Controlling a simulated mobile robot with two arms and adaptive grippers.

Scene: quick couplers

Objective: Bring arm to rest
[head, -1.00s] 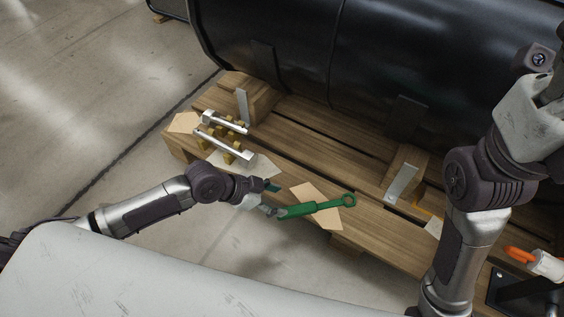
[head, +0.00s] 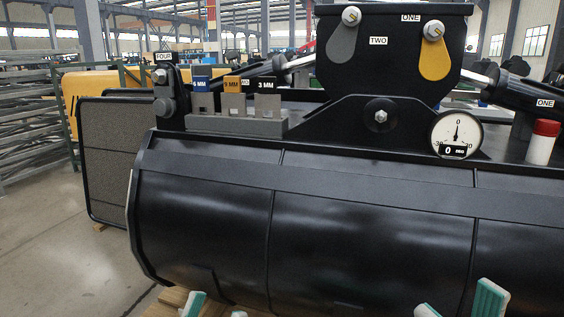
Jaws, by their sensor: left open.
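A teal-and-white fingertip of my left gripper (head: 193,305) shows at the bottom edge, left of the middle, in front of the wooden pallet and the black drum body. Nothing shows held at the visible tip. Two more teal-and-white fingertips, of my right gripper (head: 458,302), show at the bottom right, with a clear gap between them. The green tool is out of view.
The large black attachment (head: 350,245) fills the middle. On it stand a rack of labelled gauge blocks (head: 233,105), a round dial (head: 456,135) and a red-capped white bottle (head: 543,142). The wooden pallet (head: 170,301) just shows below. Open floor lies at the left.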

